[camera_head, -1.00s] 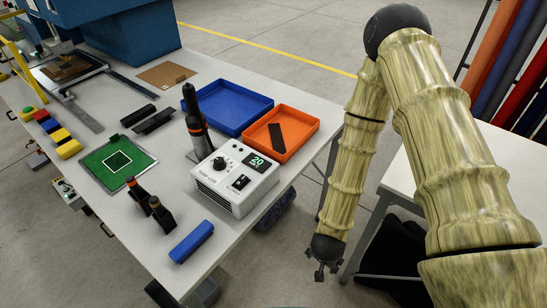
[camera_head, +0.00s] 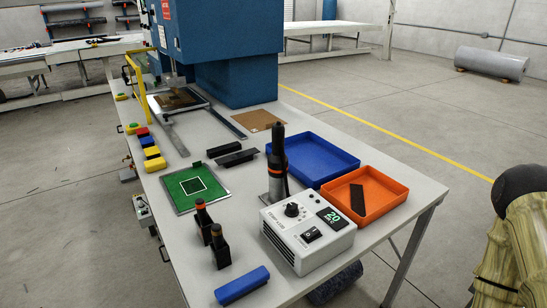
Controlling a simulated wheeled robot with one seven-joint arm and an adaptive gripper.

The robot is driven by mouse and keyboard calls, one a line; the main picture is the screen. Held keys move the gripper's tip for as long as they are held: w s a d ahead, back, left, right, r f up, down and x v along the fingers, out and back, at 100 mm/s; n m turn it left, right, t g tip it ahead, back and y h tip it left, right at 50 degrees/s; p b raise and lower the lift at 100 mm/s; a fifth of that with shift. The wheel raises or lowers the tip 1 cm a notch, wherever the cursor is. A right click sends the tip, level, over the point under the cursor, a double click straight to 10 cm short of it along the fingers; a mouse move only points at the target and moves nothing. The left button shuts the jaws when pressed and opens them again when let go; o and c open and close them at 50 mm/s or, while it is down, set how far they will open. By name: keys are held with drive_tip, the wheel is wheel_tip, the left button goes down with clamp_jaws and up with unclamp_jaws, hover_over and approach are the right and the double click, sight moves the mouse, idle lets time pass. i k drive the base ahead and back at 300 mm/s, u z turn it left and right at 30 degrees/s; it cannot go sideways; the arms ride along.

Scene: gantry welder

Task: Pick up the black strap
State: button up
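A flat black strap (camera_head: 357,199) lies inside the orange tray (camera_head: 386,208), on the right part of the table. Two other dark pieces, a black bar (camera_head: 223,149) and another black bar (camera_head: 237,158), lie side by side behind the green board. My gripper is out of the picture. Only part of my arm shows at the lower right edge, off the table's right side.
A blue tray (camera_head: 313,160) sits left of the orange tray. A white control box (camera_head: 305,230) with a tool standing behind it is in front of the trays. A green board (camera_head: 193,187), blue bar (camera_head: 242,285) and blue machine (camera_head: 225,45) share the table (camera_head: 180,240).

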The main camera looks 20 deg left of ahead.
sight(223, 160)
drive_tip(key=z, duration=2.6)
drive_tip(key=k, duration=2.85)
drive_tip(key=u, duration=2.5)
